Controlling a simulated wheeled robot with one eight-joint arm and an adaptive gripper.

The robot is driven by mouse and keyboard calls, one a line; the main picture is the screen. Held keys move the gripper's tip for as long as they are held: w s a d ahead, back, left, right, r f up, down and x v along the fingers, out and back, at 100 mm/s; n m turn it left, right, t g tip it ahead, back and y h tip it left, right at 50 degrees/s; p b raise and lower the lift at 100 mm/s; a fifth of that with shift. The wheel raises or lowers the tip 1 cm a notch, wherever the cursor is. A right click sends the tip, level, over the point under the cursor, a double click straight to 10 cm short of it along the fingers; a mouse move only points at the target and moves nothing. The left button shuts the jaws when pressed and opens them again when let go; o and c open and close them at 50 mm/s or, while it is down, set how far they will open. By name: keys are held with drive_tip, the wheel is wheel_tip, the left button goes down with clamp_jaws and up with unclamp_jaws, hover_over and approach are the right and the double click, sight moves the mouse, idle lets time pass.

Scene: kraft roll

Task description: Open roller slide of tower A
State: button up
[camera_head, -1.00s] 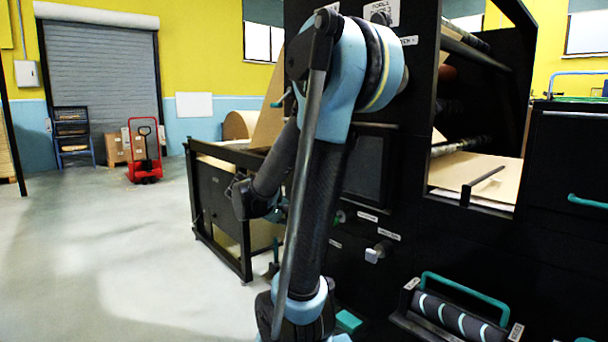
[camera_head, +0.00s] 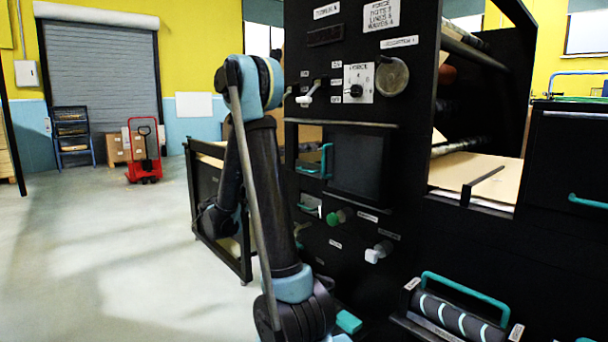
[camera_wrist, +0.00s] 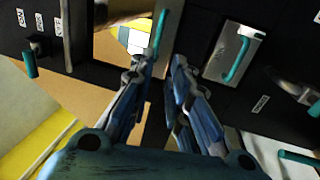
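The black machine tower (camera_head: 410,200) fills the middle and right of the head view. A teal handle (camera_head: 327,160) stands out from its left part, beside a dark window. My arm is folded left of the tower in the head view, and its links hide my gripper there. In the wrist view my gripper (camera_wrist: 163,64) has two blue fingers with a narrow, empty gap between them. A teal upright handle (camera_wrist: 160,32) lies just beyond the left fingertip; I cannot tell whether they touch. I cannot tell which part is the roller slide.
A silver plate with a teal handle (camera_wrist: 236,56) is right of the fingers. A green knob (camera_head: 338,217) and a pale knob (camera_head: 378,252) protrude from the panel. A roller tray (camera_head: 455,312) juts out at lower right. Floor at left is clear; a red pallet jack (camera_head: 145,165) stands far back.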

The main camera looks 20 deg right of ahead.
sight(305, 171)
drive_tip(key=x, duration=1.7)
drive_tip(key=shift+w+d+r, duration=0.1)
drive_tip(key=shift+d, duration=0.1)
clamp_jaws()
